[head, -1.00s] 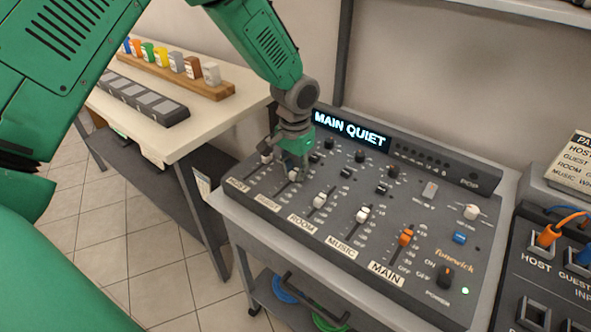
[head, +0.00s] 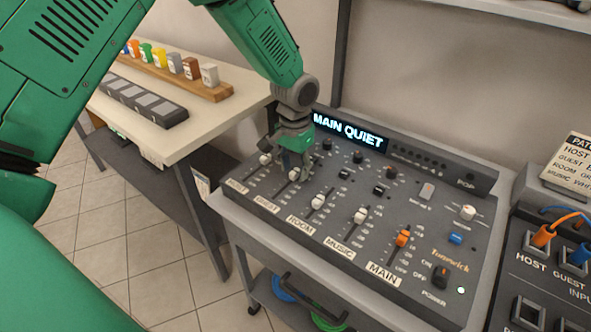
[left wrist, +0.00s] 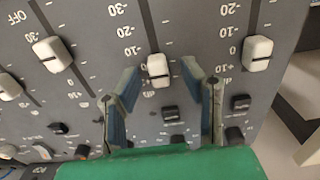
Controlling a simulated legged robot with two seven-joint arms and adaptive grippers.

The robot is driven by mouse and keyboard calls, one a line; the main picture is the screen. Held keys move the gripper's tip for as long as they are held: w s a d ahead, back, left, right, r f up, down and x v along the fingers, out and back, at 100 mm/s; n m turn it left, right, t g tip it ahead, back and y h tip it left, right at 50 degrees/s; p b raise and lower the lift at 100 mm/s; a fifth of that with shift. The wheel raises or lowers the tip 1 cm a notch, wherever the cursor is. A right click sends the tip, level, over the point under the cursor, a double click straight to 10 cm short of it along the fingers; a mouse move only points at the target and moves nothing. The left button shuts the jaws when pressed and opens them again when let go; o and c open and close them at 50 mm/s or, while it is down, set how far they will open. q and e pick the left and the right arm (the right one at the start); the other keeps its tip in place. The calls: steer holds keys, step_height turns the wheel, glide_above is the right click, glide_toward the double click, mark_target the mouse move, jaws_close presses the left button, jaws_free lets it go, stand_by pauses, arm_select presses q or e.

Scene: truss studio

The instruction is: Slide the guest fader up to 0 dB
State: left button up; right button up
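The guest fader's white cap (head: 294,174) stands in its slot on the dark mixing console, above the GUEST label (head: 267,205). In the left wrist view the cap (left wrist: 157,69) is beside the 0 mark of its scale. My left gripper (head: 293,169) is over this fader, pointing down. In the left wrist view its two fingers (left wrist: 163,98) are spread on either side of the cap, with a gap on both sides. It holds nothing. My right gripper is not in view.
The host cap (head: 265,158) and room cap (head: 318,202) flank the guest fader. The music cap (head: 360,215) and orange main cap (head: 403,238) are farther right. The display (head: 348,131) reads MAIN QUIET. A patch panel (head: 552,262) with cables stands at right.

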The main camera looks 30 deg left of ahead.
mark_target(295, 170)
arm_select(q)
step_height(295, 170, up, 11)
stand_by(0.3)
stand_by(0.4)
